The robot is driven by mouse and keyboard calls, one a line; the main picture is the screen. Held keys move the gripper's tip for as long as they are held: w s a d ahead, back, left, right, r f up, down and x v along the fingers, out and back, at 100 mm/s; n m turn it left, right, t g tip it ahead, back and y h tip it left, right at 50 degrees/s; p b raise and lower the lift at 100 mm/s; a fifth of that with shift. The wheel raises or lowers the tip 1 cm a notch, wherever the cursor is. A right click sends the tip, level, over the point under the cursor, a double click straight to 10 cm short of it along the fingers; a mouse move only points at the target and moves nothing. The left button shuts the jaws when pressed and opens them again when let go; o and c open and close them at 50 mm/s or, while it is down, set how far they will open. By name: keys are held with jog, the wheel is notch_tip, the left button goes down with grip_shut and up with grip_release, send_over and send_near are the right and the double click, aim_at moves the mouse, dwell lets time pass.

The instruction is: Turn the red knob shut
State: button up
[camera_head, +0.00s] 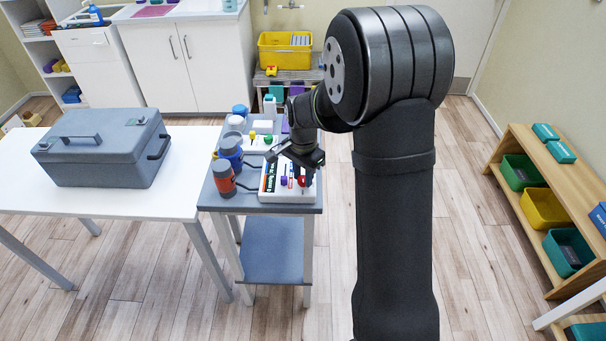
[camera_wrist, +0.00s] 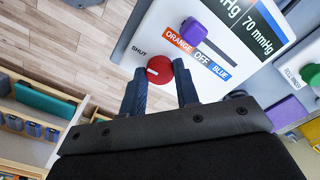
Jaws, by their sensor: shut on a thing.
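The red knob (camera_wrist: 159,70) sits on a white panel (camera_wrist: 146,34) in the wrist view, with a short white mark on its face. The word SHUT is printed up and left of it. My gripper (camera_wrist: 158,76) has one finger on each side of the knob and is shut on it. A purple knob (camera_wrist: 192,31) sits above, by a strip reading ORANGE, OFF, BLUE. In the head view my gripper (camera_head: 297,166) is over the panel (camera_head: 272,193) on a small grey cart, and the red knob (camera_head: 302,181) shows just below it.
An orange and grey canister (camera_head: 222,178) and a blue one (camera_head: 231,151) stand left of the panel. Behind it is another white unit with yellow and green knobs (camera_head: 268,140). A grey case (camera_head: 103,148) is on the white table at left. A shelf with bins (camera_head: 544,207) stands at right.

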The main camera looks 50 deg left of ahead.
aim_at(303, 178)
jog(key=shift+m, duration=0.5)
jog(key=o, duration=1)
jog(key=shift+c, duration=0.2)
notch_tip(303, 178, up, 18)
jog(key=shift+f, duration=0.25)
jog(key=shift+f, duration=0.1)
notch_tip(303, 178, down, 17)
jog(key=shift+f, duration=0.2)
dwell(0.4)
jog(key=shift+r, duration=0.1)
